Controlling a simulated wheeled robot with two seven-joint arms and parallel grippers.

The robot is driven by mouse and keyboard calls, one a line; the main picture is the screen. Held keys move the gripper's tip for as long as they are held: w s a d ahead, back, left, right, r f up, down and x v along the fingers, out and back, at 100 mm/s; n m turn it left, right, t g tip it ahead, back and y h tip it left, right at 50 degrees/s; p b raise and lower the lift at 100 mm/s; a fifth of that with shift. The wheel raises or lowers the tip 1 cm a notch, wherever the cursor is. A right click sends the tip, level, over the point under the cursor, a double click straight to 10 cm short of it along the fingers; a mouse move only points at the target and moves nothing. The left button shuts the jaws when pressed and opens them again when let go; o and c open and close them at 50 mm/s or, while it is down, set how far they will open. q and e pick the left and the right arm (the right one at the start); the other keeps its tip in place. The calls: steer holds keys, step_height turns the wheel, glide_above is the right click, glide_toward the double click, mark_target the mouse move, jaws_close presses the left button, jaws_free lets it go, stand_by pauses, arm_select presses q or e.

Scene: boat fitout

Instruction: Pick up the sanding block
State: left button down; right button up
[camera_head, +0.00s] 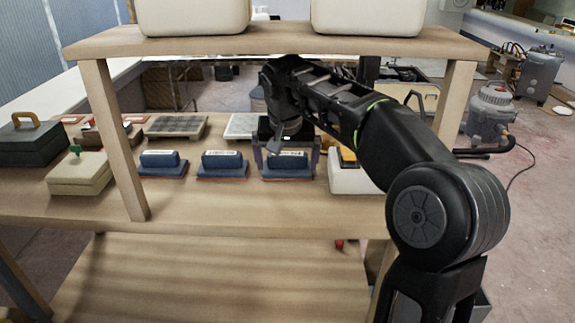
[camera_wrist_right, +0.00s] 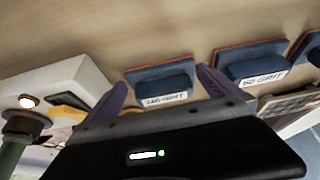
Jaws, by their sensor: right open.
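Several blue sanding blocks with reddish undersides stand in a row on the wooden shelf. The rightmost sanding block (camera_head: 287,166) is between the spread fingers of my right gripper (camera_head: 286,160). In the right wrist view this block (camera_wrist_right: 163,84), with a white grit label, lies between and just beyond the purple fingertips (camera_wrist_right: 162,79). The fingers are apart and I see no grip on it. The middle sanding block (camera_head: 222,163) and the left sanding block (camera_head: 162,162) stand to its left, clear of the gripper. My left gripper is out of view.
A white box (camera_head: 350,180) with a yellow item stands close right of the gripper. Grey pads (camera_head: 177,126) lie behind the blocks. A beige box (camera_head: 80,173) and a dark toolbox (camera_head: 30,143) stand left. An upper shelf (camera_head: 270,42) and its posts frame the space.

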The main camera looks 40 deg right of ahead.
mark_target(288, 154)
steer(key=w+d, duration=0.1)
steer(key=w+d+f, duration=0.1)
steer(key=w, duration=0.1)
steer(key=shift+w+d+f, duration=0.1)
steer(key=shift+w+d, duration=0.05)
steer(key=shift+d, duration=0.15)
steer(key=shift+c, duration=0.3)
steer(key=c, duration=1.2)
